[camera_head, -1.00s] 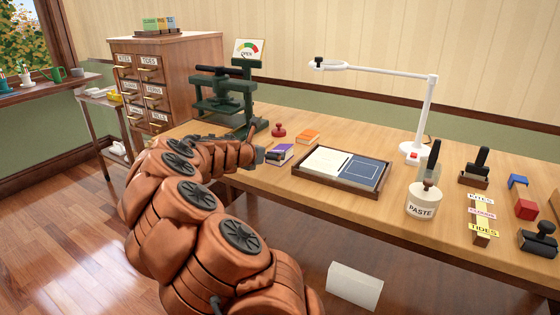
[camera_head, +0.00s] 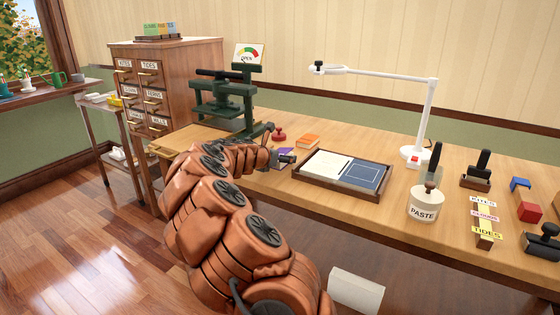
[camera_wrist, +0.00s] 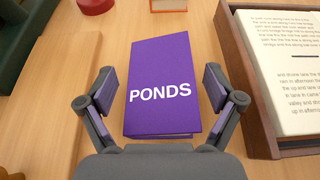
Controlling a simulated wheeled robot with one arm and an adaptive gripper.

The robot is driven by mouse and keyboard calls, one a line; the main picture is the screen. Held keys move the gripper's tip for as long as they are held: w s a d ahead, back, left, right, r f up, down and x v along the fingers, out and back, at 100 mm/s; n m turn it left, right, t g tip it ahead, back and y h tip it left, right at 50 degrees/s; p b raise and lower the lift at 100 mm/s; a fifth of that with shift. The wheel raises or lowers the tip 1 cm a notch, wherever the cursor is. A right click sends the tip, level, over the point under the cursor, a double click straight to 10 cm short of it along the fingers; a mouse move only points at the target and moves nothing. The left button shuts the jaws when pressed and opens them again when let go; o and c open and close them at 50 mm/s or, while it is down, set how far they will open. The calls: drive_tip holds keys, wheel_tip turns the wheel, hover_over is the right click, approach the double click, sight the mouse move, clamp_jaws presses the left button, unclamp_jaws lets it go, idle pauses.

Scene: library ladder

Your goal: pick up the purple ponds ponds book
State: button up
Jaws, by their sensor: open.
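The purple book (camera_wrist: 160,88) lies flat on the wooden desk in the wrist view, its cover up with "PONDS" in white letters. In the head view only a small part of the purple book (camera_head: 286,151) shows behind my gripper. My gripper (camera_wrist: 158,88) is open, with one finger on each side of the book and gaps to both edges. In the head view my gripper (camera_head: 286,158) is over the front part of the desk, and its fingers are small there. I cannot tell its exact height above the desk.
A wooden tray (camera_wrist: 250,95) with an open page stands close to the right of the book. A green press (camera_head: 228,100) stands at the left. A paste jar (camera_head: 425,207) stands farther right.

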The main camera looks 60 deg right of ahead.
drive_tip(key=shift+c, duration=0.2)
drive_tip(key=c, duration=1.3)
